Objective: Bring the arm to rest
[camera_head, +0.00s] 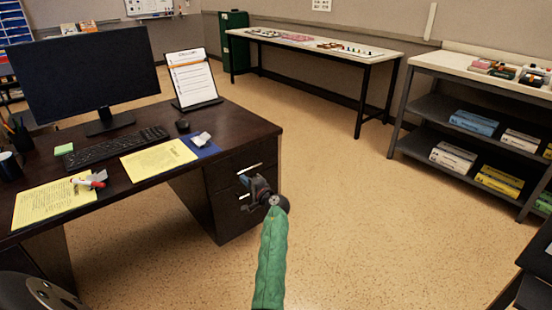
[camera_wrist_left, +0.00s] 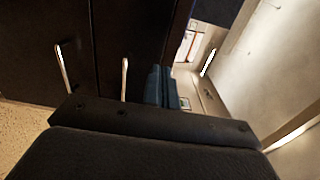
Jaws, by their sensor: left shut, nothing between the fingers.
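My left arm (camera_head: 271,262), in a green sleeve, reaches forward from the bottom of the head view. My left gripper (camera_head: 246,183) is shut and empty. In the head view it appears in front of the desk's drawer unit (camera_head: 226,208), near the drawer handles; I cannot tell the exact gap. In the left wrist view the blue-grey shut fingers (camera_wrist_left: 160,87) show beyond the dark gripper body, with dark drawer fronts (camera_wrist_left: 88,75) and two metal handles to their left. My right gripper is not in view.
The dark desk (camera_head: 110,183) on the left holds a monitor (camera_head: 85,75), a keyboard (camera_head: 110,147), yellow papers and a document stand (camera_head: 192,78). A long table (camera_head: 330,47) stands along the back wall and a shelf unit (camera_head: 470,103) at right. The floor (camera_head: 345,200) between is clear.

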